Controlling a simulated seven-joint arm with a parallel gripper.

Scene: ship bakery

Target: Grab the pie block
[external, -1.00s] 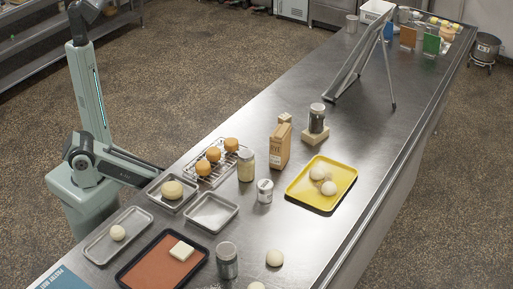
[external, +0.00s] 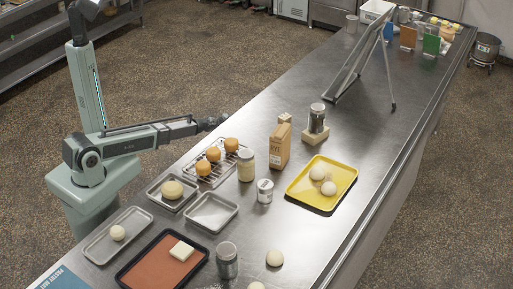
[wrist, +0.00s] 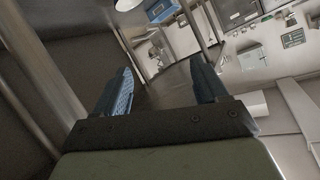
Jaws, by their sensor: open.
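No block plainly marked as the pie block can be made out. A small wooden block (external: 315,137) sits under a dark jar (external: 317,117). I cannot tell if either is the pie block. In the wrist view my gripper (wrist: 161,64) is open, with two bluish fingers apart and nothing between them. It faces a tilted view of the room, away from the counter items. In the external view my arm link reaches toward the counter's left edge; its fingers cannot be made out.
Metal trays (external: 211,213), a yellow tray (external: 306,194) with dough balls, a carton (external: 280,146), a jar (external: 245,165) and a can (external: 265,191) stand nearby. A tall stand (external: 357,65) is farther back.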

